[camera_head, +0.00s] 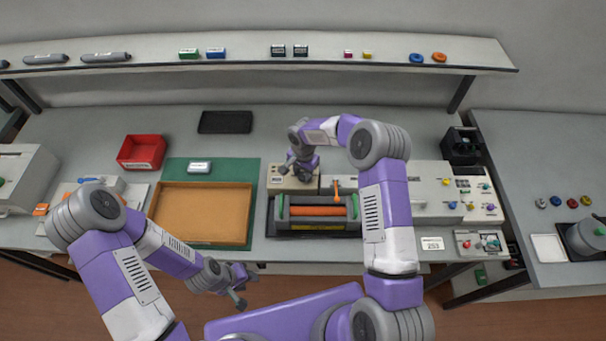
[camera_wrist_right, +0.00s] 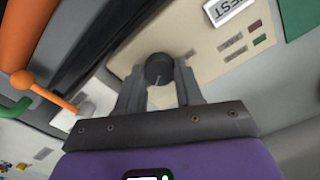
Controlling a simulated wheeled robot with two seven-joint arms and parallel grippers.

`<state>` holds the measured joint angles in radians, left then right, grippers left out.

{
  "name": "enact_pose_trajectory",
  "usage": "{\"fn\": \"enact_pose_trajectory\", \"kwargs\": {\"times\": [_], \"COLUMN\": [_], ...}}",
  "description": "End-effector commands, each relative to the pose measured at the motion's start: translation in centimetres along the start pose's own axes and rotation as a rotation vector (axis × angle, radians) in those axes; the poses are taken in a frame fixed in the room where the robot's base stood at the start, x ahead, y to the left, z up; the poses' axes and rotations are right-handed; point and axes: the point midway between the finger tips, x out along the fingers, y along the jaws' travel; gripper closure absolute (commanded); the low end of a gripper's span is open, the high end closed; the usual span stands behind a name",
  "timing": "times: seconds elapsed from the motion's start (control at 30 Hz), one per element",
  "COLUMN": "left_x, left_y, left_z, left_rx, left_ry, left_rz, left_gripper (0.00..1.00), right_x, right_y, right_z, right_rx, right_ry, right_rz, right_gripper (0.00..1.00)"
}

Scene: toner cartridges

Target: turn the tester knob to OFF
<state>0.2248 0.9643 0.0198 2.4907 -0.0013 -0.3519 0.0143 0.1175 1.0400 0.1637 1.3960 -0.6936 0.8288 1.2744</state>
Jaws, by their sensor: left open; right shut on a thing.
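The tester (camera_head: 280,181) is a beige box at the middle of the bench, behind the toner cartridge. In the right wrist view the beige panel of the tester (camera_wrist_right: 197,40) carries a "TEST" label and a round dark knob (camera_wrist_right: 159,68). My right gripper (camera_wrist_right: 160,90) is shut on the knob, one finger on each side. A pale pointer line shows on the knob; its setting is not readable. In the head view my right gripper (camera_head: 299,170) reaches down onto the tester and hides the knob. My left gripper (camera_head: 241,290) is open and empty, in front of the bench edge.
A cartridge with an orange roller (camera_head: 318,210) sits in a dark cradle just in front of the tester. An orange lever (camera_wrist_right: 44,92) stands close to my right gripper. A wooden tray (camera_head: 204,212) lies on the green mat (camera_head: 232,170) to the left.

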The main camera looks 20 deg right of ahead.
Motion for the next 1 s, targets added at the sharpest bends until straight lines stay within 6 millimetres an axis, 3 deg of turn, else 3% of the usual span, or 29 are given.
{"fn": "enact_pose_trajectory", "kwargs": {"times": [0.4,1.0], "left_x": [3.0,5.0], "left_y": [-1.1,-1.9], "left_z": [-0.1,-0.2], "left_rx": [0.0,0.0], "left_ry": [0.0,0.0], "left_rz": [0.0,0.0], "left_gripper": [0.57,0.57], "right_x": [0.2,0.0], "right_y": [-0.1,-0.1], "right_z": [0.1,0.1], "right_rx": [-0.388,-0.959], "right_ry": [0.001,0.0], "right_rz": [-0.001,-0.001], "right_gripper": [0.95,0.95]}}
